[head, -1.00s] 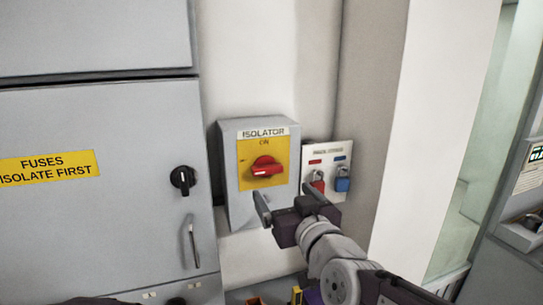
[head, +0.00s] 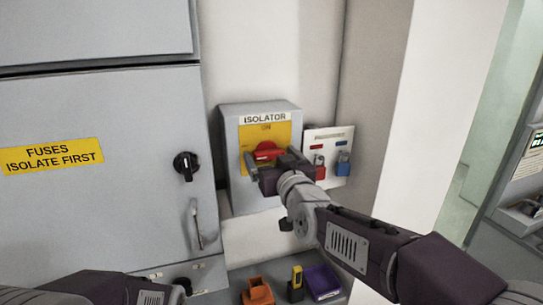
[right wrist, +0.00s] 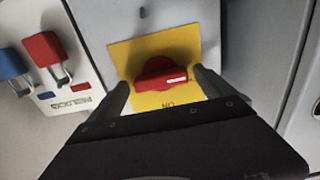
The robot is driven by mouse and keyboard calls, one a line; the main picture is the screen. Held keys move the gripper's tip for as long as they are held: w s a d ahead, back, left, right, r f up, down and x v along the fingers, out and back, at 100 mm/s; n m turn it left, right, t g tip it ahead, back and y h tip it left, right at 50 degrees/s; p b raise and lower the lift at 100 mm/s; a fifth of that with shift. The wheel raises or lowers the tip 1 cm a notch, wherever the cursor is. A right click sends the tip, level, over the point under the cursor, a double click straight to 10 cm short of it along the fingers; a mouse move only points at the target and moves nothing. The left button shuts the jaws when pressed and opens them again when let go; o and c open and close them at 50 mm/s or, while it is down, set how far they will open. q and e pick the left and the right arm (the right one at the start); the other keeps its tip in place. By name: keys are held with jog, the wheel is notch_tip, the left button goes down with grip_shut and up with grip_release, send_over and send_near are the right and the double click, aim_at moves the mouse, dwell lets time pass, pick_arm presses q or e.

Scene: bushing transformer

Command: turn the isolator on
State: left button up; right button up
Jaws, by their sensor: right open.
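The grey isolator box (head: 230,125) is on the wall, with a yellow plate and the label "ISOLATOR" above "ON". Its red rotary handle (head: 268,151) lies close to horizontal in the head view. My right gripper (head: 272,160) is open in front of the handle. In the right wrist view the red handle (right wrist: 162,75) sits between the two spread fingers (right wrist: 162,88), one on each side, and I see no clear contact. The gripper hides the lower part of the plate in the head view. My left gripper is not visible; only part of my left arm shows at the bottom.
A padlock board (head: 338,139) with red and blue padlocks hangs right of the isolator. A grey cabinet (head: 90,220) with a black knob (head: 186,164) and handle stands left. Orange (head: 257,291), yellow and purple items lie below. A white wall edge is at right.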

jog(key=c, duration=1.4)
jog(key=shift+f+m+b, duration=0.2)
jog(key=shift+m+b, duration=1.1)
jog(key=shift+b, duration=0.1)
jog(key=m+b, duration=0.2)
jog(key=m, duration=0.2)
jog(key=shift+m+b, duration=0.3)
jog(key=shift+b, duration=0.1)
jog(key=m+b, duration=0.1)
jog(key=m, duration=0.4)
jog(key=shift+b, duration=0.35)
jog(key=m+b, duration=0.1)
jog(key=m, duration=0.4)
jog(key=shift+m, duration=0.5)
jog(key=o, duration=1.4)
